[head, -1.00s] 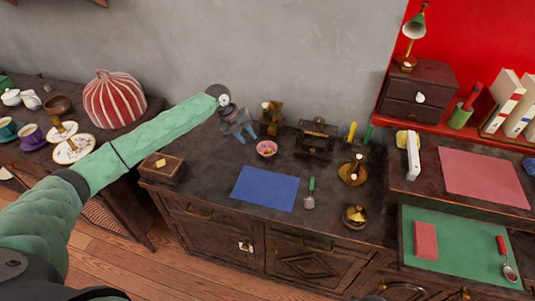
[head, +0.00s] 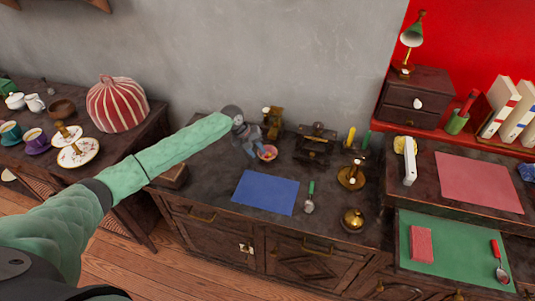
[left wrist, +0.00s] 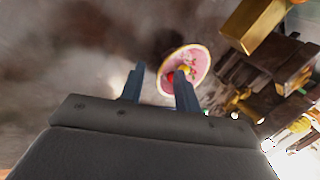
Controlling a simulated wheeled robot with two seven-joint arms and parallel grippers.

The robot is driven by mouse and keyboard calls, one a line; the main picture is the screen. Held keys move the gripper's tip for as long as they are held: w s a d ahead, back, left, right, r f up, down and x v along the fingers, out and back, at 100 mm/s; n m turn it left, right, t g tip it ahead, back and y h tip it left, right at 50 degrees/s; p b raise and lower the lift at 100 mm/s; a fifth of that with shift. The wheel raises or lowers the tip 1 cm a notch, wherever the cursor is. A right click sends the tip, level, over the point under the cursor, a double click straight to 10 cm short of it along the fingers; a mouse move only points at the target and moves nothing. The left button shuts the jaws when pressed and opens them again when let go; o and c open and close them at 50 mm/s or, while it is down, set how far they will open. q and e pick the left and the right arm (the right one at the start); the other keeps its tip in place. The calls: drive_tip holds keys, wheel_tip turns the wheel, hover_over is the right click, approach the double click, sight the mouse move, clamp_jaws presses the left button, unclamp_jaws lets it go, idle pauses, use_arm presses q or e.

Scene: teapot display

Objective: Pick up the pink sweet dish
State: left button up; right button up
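The pink sweet dish (head: 270,151) is a small round dish with colourful sweets, standing on the dark cabinet top behind the blue mat. My left gripper (head: 256,153) is right beside it on its left and partly covers it. In the left wrist view, the left gripper (left wrist: 159,82) is open, with its two blue-grey fingers apart. There the dish (left wrist: 202,62) shows past the right finger, which overlaps its lower part; the left finger is clear of it. I cannot tell whether a finger touches the dish. My right gripper does not show.
A brass grinder (head: 272,122) and a dark wooden stand (head: 315,145) are close behind and right of the dish. The blue mat (head: 265,192) and a green-handled scoop (head: 310,200) lie in front. A wooden box (head: 173,177) sits left, under my arm.

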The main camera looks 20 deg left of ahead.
use_arm(q)
drive_tip(key=shift+f, duration=0.2)
clamp_jaws()
drive_tip(key=shift+r, duration=0.1)
